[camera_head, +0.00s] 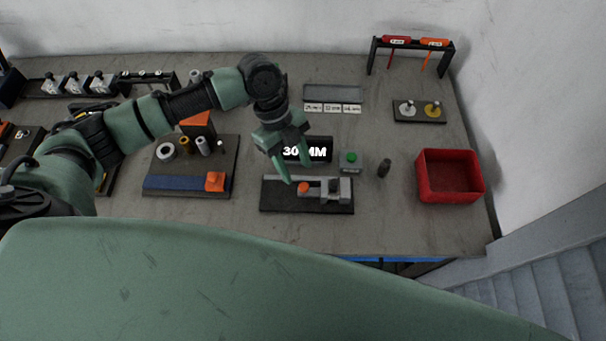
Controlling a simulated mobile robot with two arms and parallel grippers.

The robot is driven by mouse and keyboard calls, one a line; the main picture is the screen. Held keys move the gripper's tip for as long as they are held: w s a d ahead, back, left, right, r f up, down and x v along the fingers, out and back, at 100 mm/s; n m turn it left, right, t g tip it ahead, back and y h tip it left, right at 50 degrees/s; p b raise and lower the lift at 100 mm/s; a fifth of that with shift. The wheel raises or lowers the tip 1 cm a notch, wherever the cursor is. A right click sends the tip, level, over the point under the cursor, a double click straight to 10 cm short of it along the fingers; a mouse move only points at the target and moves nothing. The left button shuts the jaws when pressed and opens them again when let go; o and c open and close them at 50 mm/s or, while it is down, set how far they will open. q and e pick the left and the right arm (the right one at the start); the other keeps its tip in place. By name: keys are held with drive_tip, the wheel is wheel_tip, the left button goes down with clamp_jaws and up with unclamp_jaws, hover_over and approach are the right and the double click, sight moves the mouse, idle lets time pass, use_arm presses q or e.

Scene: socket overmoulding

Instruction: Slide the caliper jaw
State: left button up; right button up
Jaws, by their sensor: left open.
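The caliper station has a black base plate (282,206) near the front of the table. On it lie a grey caliper body (345,190) and a part with an orange knob (304,187), which looks like the sliding jaw. A black display (318,151) behind it reads "30 MM", partly covered by my gripper. My left gripper (296,168) is open and points down just behind and left of the orange knob. It looks empty, and I cannot tell whether it touches anything. My right gripper is out of view.
A grey box with a green button (350,160) stands behind the caliper. A small dark cylinder (383,169) and a red bin (449,177) are to the right. A board with a blue strip (172,183), an orange block (215,181) and rings lies to the left.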

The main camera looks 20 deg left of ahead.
sight(304, 186)
use_arm(q)
drive_tip(key=p+x, duration=0.1)
drive_tip(key=x, duration=0.3)
drive_tip(key=shift+d, duration=0.1)
drive_tip(key=shift+d+f, duration=0.15)
drive_tip(key=shift+f, duration=0.6)
clamp_jaws()
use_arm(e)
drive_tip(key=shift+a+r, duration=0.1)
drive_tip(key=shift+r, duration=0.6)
use_arm(q)
drive_tip(key=shift+d, duration=0.1)
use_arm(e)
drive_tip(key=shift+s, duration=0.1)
